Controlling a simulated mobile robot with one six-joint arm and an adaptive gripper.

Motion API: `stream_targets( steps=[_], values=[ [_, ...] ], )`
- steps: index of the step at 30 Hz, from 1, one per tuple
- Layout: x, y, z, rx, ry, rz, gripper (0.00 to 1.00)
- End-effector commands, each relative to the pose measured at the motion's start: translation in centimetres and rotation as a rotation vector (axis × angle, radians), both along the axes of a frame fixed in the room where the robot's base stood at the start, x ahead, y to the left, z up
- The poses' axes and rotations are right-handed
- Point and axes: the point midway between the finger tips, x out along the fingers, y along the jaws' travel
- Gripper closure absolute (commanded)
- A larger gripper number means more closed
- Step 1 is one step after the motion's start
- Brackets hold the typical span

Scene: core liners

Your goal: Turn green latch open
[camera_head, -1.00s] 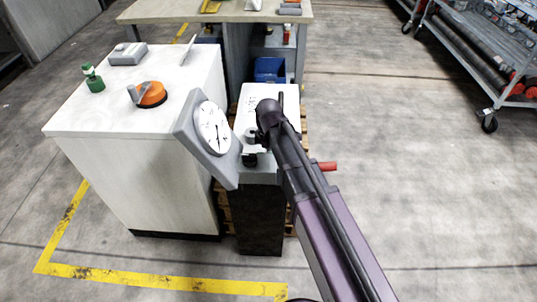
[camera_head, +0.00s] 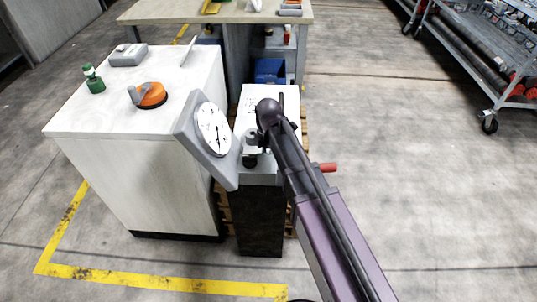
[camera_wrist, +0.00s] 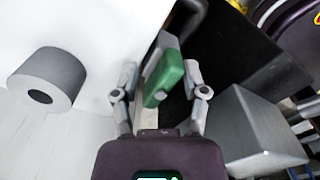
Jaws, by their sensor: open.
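The green latch (camera_wrist: 165,78) shows in the wrist view as a green block with a small grey round piece on it, against a grey strip. My gripper (camera_wrist: 160,80) is open, with one finger on each side of the latch. I cannot tell whether either finger touches it. In the head view the latch cannot be made out; my arm covers part of the narrow white-topped cabinet there.
A dial gauge panel (camera_head: 213,132) leans close to the left of my wrist. The white cabinet (camera_head: 140,180) carries an orange knob (camera_head: 153,95) and a green-topped fitting (camera_head: 95,80). A grey cylinder (camera_wrist: 47,77) and a grey box (camera_wrist: 255,130) flank my gripper.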

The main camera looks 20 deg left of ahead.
Motion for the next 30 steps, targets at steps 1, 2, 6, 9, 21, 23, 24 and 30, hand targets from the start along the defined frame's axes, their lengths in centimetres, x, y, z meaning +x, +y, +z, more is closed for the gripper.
stream_targets(
  steps=[1, 2, 6, 9, 21, 23, 24, 30],
  values=[
    [0.0, 0.0, 0.0, 0.000, 0.000, 0.030, 0.43],
    [0.1, 0.1, 0.0, 0.000, 0.000, 0.049, 0.43],
    [0.1, 0.1, 0.0, 0.000, 0.000, 0.141, 0.43],
    [0.2, 0.2, 0.0, 0.000, 0.000, 0.207, 0.43],
    [0.3, 0.5, 0.0, 0.000, 0.000, 0.471, 0.43],
    [0.3, 0.5, 0.1, 0.000, 0.000, 0.508, 0.43],
    [0.3, 0.5, 0.9, 0.000, 0.000, 0.502, 0.43],
    [0.3, 0.5, 2.6, 0.000, 0.000, 0.500, 0.43]
  ],
)
